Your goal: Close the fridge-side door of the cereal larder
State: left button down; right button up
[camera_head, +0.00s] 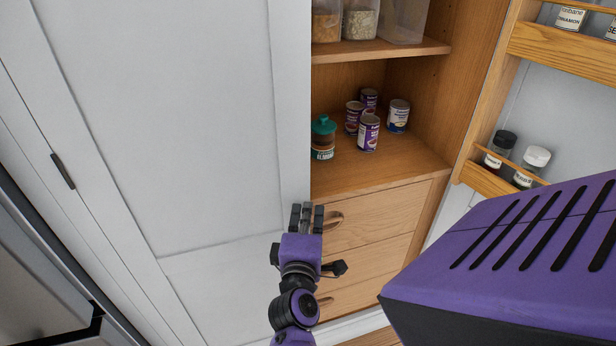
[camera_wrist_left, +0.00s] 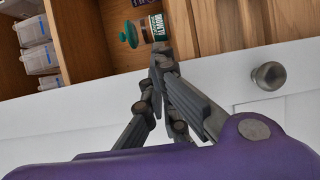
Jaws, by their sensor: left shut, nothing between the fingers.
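The larder's fridge-side door (camera_head: 190,110) is a white panel on the left in the head view, beside a steel appliance. It covers the left part of the larder; I cannot tell how far ajar it stands. In the left wrist view the door (camera_wrist_left: 90,105) shows a round metal knob (camera_wrist_left: 268,75). My left gripper (camera_head: 307,215) is shut and empty, with its fingertips at the door's free edge. In the wrist view the fingertips (camera_wrist_left: 161,58) overlap that edge; contact is unclear. My right gripper is out of view.
The larder's wooden shelf (camera_head: 350,183) holds several cans and a teal-lidded jar (camera_head: 323,138). Drawers (camera_head: 375,215) lie below. The other door, with spice racks (camera_head: 560,50), stands open at right. The steel appliance (camera_head: 35,290) is at lower left.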

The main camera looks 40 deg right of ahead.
aim_at(309, 164)
pick_arm(q)
jog(key=shift+w+r, duration=0.1)
jog(key=shift+r, duration=0.15)
notch_tip(309, 164, up, 10)
jog(key=shift+r, duration=0.25)
jog(key=shift+f, duration=0.15)
